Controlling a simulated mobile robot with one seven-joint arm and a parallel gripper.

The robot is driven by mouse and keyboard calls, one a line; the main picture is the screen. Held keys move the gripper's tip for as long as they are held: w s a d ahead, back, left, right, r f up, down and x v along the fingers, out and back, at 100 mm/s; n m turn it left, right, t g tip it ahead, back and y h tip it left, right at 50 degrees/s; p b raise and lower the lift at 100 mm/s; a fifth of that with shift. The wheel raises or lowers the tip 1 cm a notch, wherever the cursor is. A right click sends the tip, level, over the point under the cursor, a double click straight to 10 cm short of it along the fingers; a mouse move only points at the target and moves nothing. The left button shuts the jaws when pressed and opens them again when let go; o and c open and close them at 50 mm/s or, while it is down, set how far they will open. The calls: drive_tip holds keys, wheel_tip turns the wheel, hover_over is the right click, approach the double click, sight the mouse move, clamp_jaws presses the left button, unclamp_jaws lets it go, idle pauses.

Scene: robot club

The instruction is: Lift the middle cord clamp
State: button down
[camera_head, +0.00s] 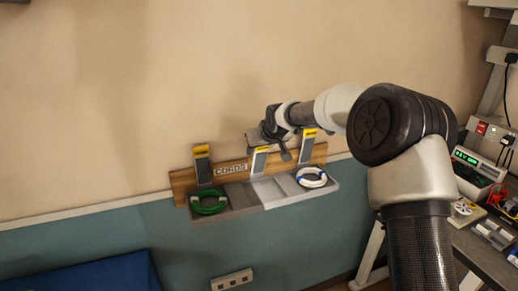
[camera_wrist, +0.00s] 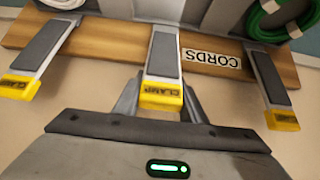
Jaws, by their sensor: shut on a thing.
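The middle cord clamp (camera_head: 258,163) is a grey lever with a yellow tip, on a wooden wall board (camera_head: 179,183). In the wrist view the middle clamp (camera_wrist: 164,55) points towards me, its yellow end labelled CLAMP. My gripper (camera_wrist: 160,98) is shut on this yellow end, one dark finger on each side. In the head view my gripper (camera_head: 273,143) reaches the clamp's top from the right and partly hides it. Whether the lever is raised from its tray is hard to tell.
The left clamp (camera_head: 202,168) and right clamp (camera_head: 306,148) flank it in the head view. A workbench (camera_head: 480,255) with instruments stands at the right.

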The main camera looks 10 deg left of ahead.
drive_tip(key=shift+s+f, duration=0.2)
drive_tip(key=shift+f, duration=0.4)
drive_tip(key=c, duration=1.2)
unclamp_jaws()
drive_tip(key=shift+w, duration=0.1)
drive_tip(key=shift+o, duration=0.4)
drive_tip(key=shift+w, duration=0.15)
drive_tip(key=shift+r, duration=0.45)
drive_tip(key=b+v, duration=0.1)
drive_tip(key=v, duration=1.6)
drive_tip(key=shift+b, duration=0.35)
